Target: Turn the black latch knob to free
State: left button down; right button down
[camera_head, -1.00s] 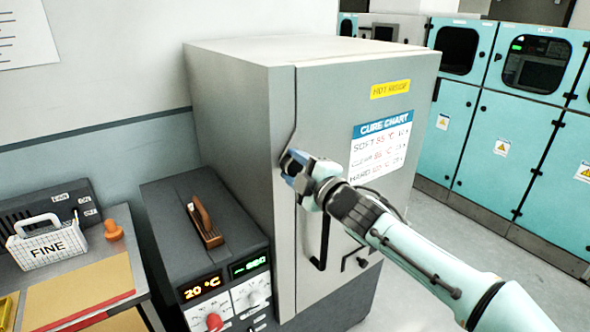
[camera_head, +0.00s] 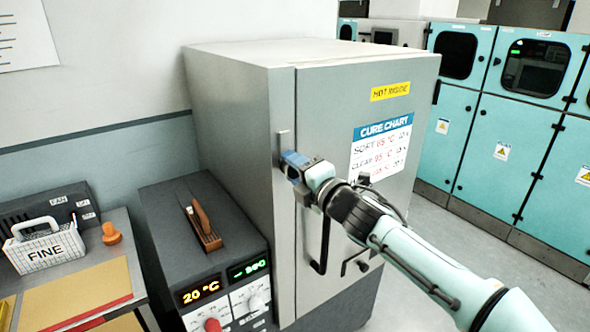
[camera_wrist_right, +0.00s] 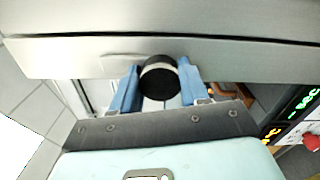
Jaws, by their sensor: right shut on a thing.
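The black latch knob (camera_wrist_right: 158,83) shows as a dark round end with a pale rim in the right wrist view, between my two blue fingers. My right gripper (camera_wrist_right: 160,88) is shut on it, one finger at each side. In the head view my right gripper (camera_head: 287,162) is at the left edge of the door of the grey oven (camera_head: 232,150), and it hides the knob there. A narrow upright grey latch piece (camera_head: 281,145) stands just above the fingers. The oven door (camera_head: 340,105) looks closed. My left gripper is not in view.
A black door handle (camera_head: 322,248) hangs below my right gripper. A dark control unit (camera_head: 165,225) with lit displays and a red knob stands left of the oven. A bench with a FINE box (camera_head: 47,250) is farther left. Teal cabinets (camera_head: 500,130) stand behind.

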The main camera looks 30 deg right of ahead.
dwell(0.3)
jog(key=c, duration=0.6)
grip_release()
jog(key=s, duration=0.9)
jog(key=s+d+p, duration=0.1)
jog(key=s, duration=0.3)
jog(key=shift+s, duration=0.2)
